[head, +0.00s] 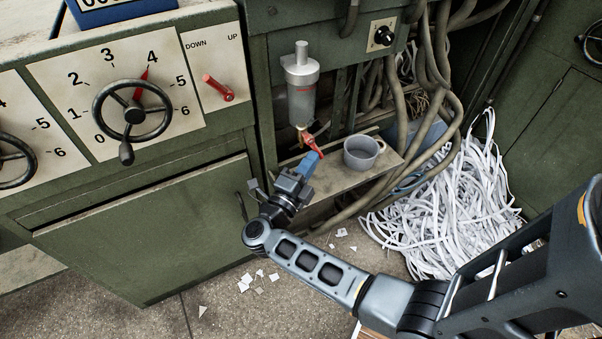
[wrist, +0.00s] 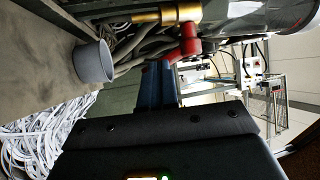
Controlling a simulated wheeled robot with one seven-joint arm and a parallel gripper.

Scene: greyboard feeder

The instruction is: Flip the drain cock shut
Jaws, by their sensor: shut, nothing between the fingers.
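The drain cock's red lever (head: 312,144) sits under a clear filter bowl (head: 302,103) on the green machine. In the wrist view the red lever (wrist: 188,42) joins a brass fitting (wrist: 166,12). My gripper (head: 318,157) is shut and empty, its blue fingers at the lever's lower end. In the wrist view the fingertips (wrist: 155,68) are close beside the lever; I cannot tell whether they touch it.
A grey cup (head: 361,154) stands on the shelf (head: 335,180) right of my gripper. Hoses (head: 432,60) hang behind it. A heap of paper strips (head: 450,205) lies on the floor at right. A handwheel (head: 132,110) and red lever switch (head: 218,88) are at left.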

